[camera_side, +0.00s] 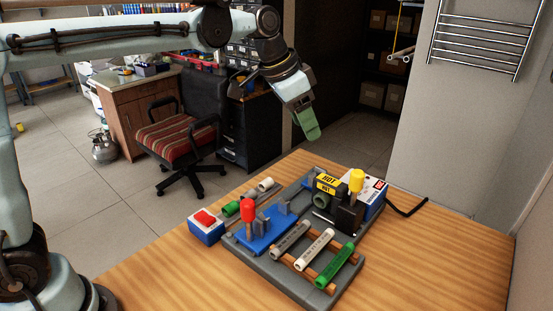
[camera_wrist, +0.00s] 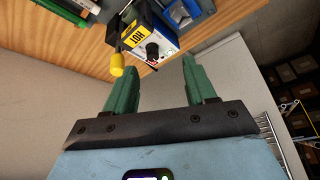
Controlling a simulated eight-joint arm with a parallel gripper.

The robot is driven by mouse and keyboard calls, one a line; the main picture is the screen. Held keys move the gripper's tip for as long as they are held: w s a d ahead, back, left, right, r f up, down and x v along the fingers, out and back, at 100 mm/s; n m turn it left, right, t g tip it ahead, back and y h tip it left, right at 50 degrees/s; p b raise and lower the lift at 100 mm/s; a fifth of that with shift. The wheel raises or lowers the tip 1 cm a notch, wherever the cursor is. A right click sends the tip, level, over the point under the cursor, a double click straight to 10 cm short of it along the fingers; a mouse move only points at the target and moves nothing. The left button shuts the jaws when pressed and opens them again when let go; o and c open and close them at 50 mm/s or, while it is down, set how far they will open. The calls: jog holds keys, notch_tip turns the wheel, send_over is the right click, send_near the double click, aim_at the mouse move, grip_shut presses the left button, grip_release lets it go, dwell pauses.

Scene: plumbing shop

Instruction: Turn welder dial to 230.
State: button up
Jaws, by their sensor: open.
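The welder (camera_side: 374,190) is a white and blue box with a red patch, at the back right of the grey base on the wooden table. In the wrist view the welder's face (camera_wrist: 166,45) carries a black round dial (camera_wrist: 152,50); its setting is too small to read. I cannot make out the dial in the side view. My gripper (camera_side: 311,132) is well above the table, behind and left of the welder in the side view, apart from it. In the wrist view my gripper (camera_wrist: 160,68) has its green fingers spread, with nothing between them.
A yellow-knobbed lever (camera_side: 356,181) and a yellow HOT sign (camera_side: 327,183) stand beside the welder. A red-knobbed lever (camera_side: 248,209), a blue clamp (camera_side: 262,238) and several pipes, one green (camera_side: 335,266), are on the base. A red-topped box (camera_side: 205,227) is at left.

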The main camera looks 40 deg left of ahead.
jog(key=w+d+f+m+g, duration=0.1)
jog(key=w+d+f+m, duration=0.15)
jog(key=w+d, duration=0.3)
jog(key=shift+h, duration=0.4)
jog(key=x, duration=1.2)
jog(key=shift+w+a, duration=0.15)
jog(key=shift+w, duration=0.05)
jog(key=c, duration=1)
